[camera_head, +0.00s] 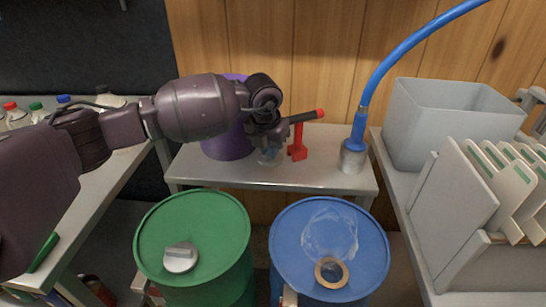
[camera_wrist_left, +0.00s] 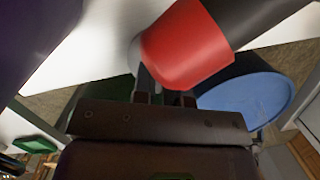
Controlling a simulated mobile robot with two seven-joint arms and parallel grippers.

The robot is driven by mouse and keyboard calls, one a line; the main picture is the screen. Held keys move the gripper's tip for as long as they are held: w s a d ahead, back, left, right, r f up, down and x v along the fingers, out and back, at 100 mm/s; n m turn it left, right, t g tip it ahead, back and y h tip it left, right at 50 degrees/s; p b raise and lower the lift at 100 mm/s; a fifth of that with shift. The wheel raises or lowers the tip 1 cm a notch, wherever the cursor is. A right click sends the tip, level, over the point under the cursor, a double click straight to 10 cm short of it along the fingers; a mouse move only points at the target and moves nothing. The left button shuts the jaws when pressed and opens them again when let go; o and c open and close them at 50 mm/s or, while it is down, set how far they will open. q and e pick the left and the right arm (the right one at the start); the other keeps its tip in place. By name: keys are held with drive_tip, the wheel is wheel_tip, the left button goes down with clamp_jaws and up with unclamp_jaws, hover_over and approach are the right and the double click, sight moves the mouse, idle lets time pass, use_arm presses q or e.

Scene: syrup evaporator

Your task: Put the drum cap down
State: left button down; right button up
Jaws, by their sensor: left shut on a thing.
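A round grey cap (camera_head: 180,258) with a raised grip bar lies on top of the green drum (camera_head: 195,222), left of its middle. The blue drum (camera_head: 290,235) stands to the right, with a tan ring (camera_head: 331,273) and a crumpled clear film (camera_head: 330,235) on its lid. My left gripper (camera_head: 272,135) is above the back shelf, away from the cap, shut on what looks like a black tool with a red end (camera_head: 320,113). In the left wrist view the tool's red part (camera_wrist_left: 188,45) covers the fingertips (camera_wrist_left: 165,92), hiding the exact grip. My right gripper is not in view.
The metal shelf (camera_head: 335,180) holds a purple container (camera_head: 225,142), a red upright piece (camera_head: 298,148) and a blue hose with metal end (camera_head: 353,156). A grey bin (camera_head: 440,130) and a rack of frames (camera_head: 475,190) stand right. Bottles (camera_head: 17,116) stand left.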

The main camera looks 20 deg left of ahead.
use_arm(q)
drive_tip(key=shift+w+a, duration=0.1)
drive_tip(key=shift+w, duration=0.3)
drive_tip(key=shift+w+a, duration=0.1)
drive_tip(key=shift+w, duration=0.2)
wheel_tip(320, 180, down, 4)
drive_tip(key=shift+w+r+b, duration=0.1)
drive_tip(key=shift+b, duration=0.85)
drive_tip(key=shift+r, duration=0.25)
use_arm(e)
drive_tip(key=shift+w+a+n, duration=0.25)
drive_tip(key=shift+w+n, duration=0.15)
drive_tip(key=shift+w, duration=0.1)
use_arm(q)
drive_tip(key=shift+f, duration=0.15)
drive_tip(key=c, duration=1.2)
unclamp_jaws()
drive_tip(key=shift+o, duration=0.2)
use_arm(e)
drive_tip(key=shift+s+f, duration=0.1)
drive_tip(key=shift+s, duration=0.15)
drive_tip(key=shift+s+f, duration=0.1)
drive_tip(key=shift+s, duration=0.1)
